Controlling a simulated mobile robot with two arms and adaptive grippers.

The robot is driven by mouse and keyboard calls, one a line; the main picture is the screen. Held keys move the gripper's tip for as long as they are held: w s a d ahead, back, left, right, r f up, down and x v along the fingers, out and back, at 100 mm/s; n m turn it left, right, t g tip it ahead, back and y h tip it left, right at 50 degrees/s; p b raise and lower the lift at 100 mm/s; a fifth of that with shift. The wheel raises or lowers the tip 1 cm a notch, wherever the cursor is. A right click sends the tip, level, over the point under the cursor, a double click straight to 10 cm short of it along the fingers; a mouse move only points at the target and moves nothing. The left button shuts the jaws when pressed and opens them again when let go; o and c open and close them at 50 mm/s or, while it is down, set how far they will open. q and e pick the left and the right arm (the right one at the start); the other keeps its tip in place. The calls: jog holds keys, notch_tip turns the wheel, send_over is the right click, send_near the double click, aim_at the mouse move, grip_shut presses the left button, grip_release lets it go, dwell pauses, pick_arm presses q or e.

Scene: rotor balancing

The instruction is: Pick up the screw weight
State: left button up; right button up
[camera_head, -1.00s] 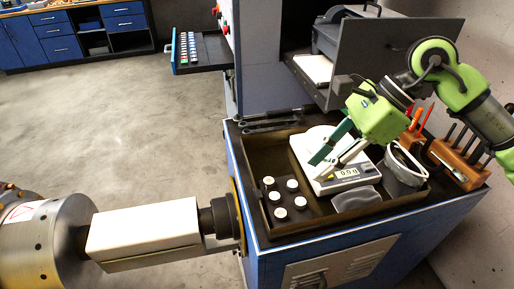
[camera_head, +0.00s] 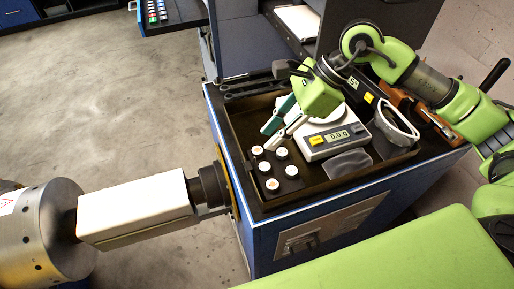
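Several screw weights (camera_head: 281,153) with round white tops stand in a small black holder (camera_head: 291,186) at the left end of the dark tray. My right gripper (camera_head: 268,138) has a green body, one teal finger and one white finger. Its fingers are apart with nothing between them. In the picture its tips are just behind the rear weights; the exact height above them is hard to tell. My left gripper is out of view.
A white digital scale (camera_head: 335,143) sits right of the weights in the tray (camera_head: 307,198). A machine with a white block (camera_head: 135,208) stands left of the blue cabinet (camera_head: 265,258).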

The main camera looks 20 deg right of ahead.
aim_at(257, 150)
jog(key=p+x, duration=0.2)
jog(key=x, duration=0.2)
jog(key=shift+s+a, duration=0.15)
jog(key=shift+a, duration=0.1)
jog(key=shift+a+f, duration=0.15)
jog(key=shift+f, duration=0.25)
jog(key=c, duration=0.5)
jog(key=shift+c, duration=0.2)
